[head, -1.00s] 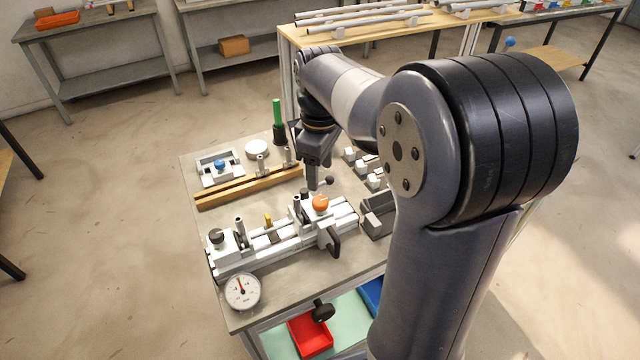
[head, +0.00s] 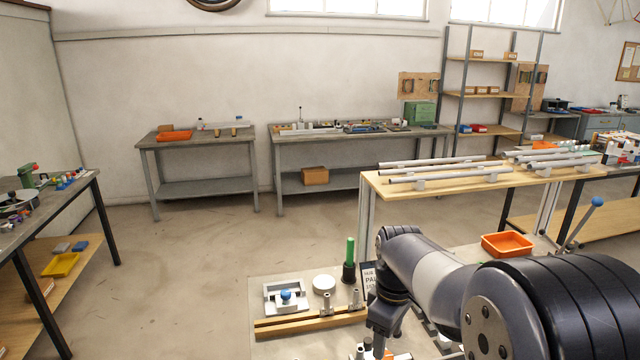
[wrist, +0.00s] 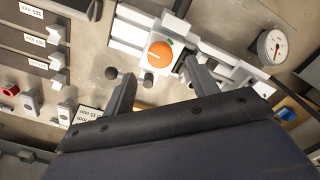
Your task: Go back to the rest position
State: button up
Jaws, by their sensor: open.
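My gripper (wrist: 155,85) is open in the wrist view, its two fingers apart with nothing between them. It hangs above the jig bench (head: 265,342). An orange knob (wrist: 160,54) on the pale frame jig (wrist: 128,32) lies just beyond the fingertips in the wrist view. In the head view my gripper (head: 380,345) points down at the bottom edge, and its fingertips are hard to make out. My arm hides much of the bench's right side there, and the jig is mostly below the picture.
A green-handled tool (head: 350,255), a white disc (head: 324,283), a fixture with a blue knob (head: 286,297) and a wooden bar (head: 300,324) are on the bench left of my gripper. A dial gauge (wrist: 272,45) is at the wrist view's upper right. A tube table (head: 400,188) stands behind.

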aim_at(386, 352)
notch_tip(386, 352, down, 5)
jog(key=shift+f, duration=0.1)
dwell(0.5)
notch_tip(386, 352, up, 11)
notch_tip(386, 352, down, 11)
jog(key=shift+f, duration=0.1)
jog(key=m, duration=0.4)
jog(key=shift+m, duration=0.4)
jog(key=m, duration=0.5)
jog(key=m+b, duration=0.1)
jog(key=m, duration=0.4)
jog(key=shift+m, duration=0.4)
jog(key=shift+r+m+b, duration=0.2)
jog(key=shift+m+b, duration=0.1)
jog(key=shift+m, duration=1.7)
